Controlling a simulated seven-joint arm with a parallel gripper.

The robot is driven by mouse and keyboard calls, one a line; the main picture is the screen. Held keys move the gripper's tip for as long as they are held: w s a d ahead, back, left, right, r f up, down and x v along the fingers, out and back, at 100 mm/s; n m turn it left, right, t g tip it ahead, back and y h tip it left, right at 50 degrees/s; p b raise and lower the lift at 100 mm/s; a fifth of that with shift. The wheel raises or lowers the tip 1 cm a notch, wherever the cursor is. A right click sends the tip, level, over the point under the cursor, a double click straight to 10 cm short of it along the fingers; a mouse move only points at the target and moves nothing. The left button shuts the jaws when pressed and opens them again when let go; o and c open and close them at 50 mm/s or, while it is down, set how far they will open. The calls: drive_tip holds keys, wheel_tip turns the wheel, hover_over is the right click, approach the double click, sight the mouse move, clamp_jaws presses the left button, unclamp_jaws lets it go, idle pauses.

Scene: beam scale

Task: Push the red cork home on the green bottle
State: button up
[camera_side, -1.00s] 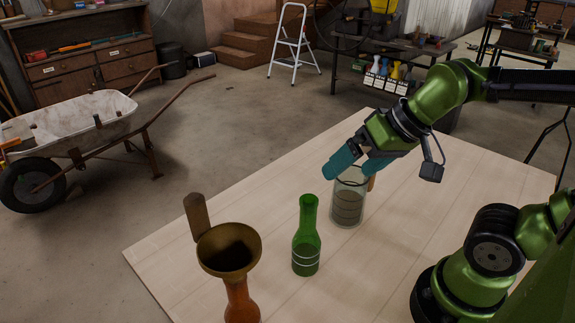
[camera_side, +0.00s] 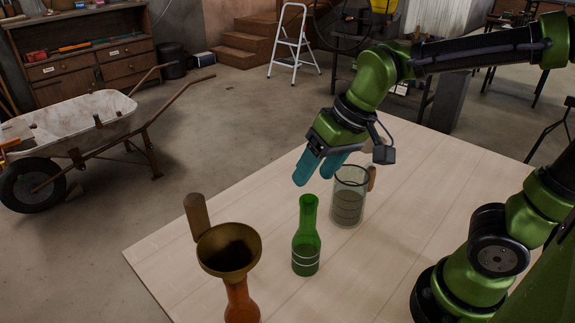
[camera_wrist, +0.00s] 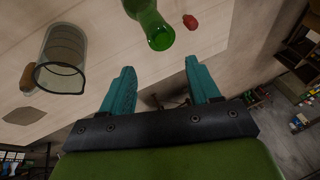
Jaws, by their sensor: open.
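The green bottle (camera_side: 306,250) stands upright on the table, with no cork showing in its neck. It also shows at the top of the wrist view (camera_wrist: 153,28). A small red piece, seemingly the red cork (camera_wrist: 191,22), lies on the table to the right of the bottle in the wrist view. I cannot make it out in the side view. My gripper (camera_side: 318,168) is above the bottle's mouth, apart from it. Its teal fingers are spread and empty, as the wrist view shows (camera_wrist: 162,85).
A glass jar (camera_side: 348,206) stands close behind the bottle, with a brown piece (camera_side: 372,180) behind it. A brown funnel (camera_side: 228,266) on an orange vessel (camera_side: 241,302) stands at the front left. The right part of the table (camera_side: 440,180) is clear.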

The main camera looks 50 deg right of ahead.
drive_tip(key=w+a+f+n+g+h, duration=0.25)
drive_tip(key=w+a+f+g, duration=0.2)
drive_tip(key=w+a, duration=0.75)
drive_tip(key=shift+m+t, duration=0.25)
drive_tip(key=shift+m, duration=0.1)
wheel_tip(320, 180, down, 11)
drive_tip(key=shift+a+f, duration=0.3)
drive_tip(key=shift+f, duration=1.25)
drive_tip(key=shift+a+f, duration=0.2)
drive_tip(key=shift+f, duration=1.2)
drive_tip(key=c, duration=1)
wheel_tip(320, 180, up, 11)
drive_tip(key=shift+w+d+f, duration=0.1)
drive_tip(key=shift+w+d, duration=0.05)
drive_tip(key=s+d+r, duration=0.3)
drive_tip(key=s+r, duration=0.1)
drive_tip(key=r, duration=0.1)
drive_tip(key=s+d+r, duration=0.4)
drive_tip(key=r, duration=0.2)
drive_tip(key=s+d+r, duration=0.3)
drive_tip(key=s+r, duration=0.1)
drive_tip(key=r, duration=0.1)
drive_tip(key=shift+d+r, duration=0.2)
drive_tip(key=shift+r, duration=0.05)
